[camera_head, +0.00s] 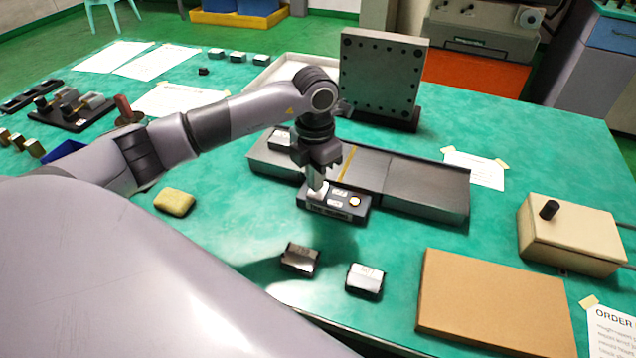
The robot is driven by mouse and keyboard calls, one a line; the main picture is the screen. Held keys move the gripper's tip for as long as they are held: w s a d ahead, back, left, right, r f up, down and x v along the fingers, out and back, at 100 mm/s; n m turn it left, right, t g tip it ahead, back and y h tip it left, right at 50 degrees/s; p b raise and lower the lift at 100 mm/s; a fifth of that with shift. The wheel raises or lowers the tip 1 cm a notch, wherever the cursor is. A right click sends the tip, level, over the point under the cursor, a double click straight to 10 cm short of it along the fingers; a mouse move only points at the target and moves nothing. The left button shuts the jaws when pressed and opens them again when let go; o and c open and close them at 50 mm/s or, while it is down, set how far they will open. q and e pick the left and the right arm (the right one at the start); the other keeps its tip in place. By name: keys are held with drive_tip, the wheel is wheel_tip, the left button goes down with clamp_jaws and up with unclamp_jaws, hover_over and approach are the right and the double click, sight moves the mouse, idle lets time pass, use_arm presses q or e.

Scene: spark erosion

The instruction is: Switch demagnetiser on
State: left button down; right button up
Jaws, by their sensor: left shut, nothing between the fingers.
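A long, low grey block (420,187) with a yellow stripe across its top lies in the middle of the green table; it looks like the demagnetiser. A small dark control box (345,208) with pale labels and a round light button sits against its front side. My left gripper (318,191) points down over the left end of this control box. It is shut and empty, with its fingertips at or just above the box top; contact cannot be told. The fingers hide that end of the box, so a switch there cannot be made out. My right gripper is not in view.
Two small dark blocks with pale tops (364,281) lie in front. A brown board (490,305) and a beige box with a black knob (570,237) are at right. An upright grey plate (383,75) stands behind. A yellow sponge (174,202) lies left.

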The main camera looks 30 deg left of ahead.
use_arm(q)
drive_tip(key=shift+r+p, duration=1.7)
drive_tip(key=shift+r, duration=1)
drive_tip(key=shift+s+f, duration=0.1)
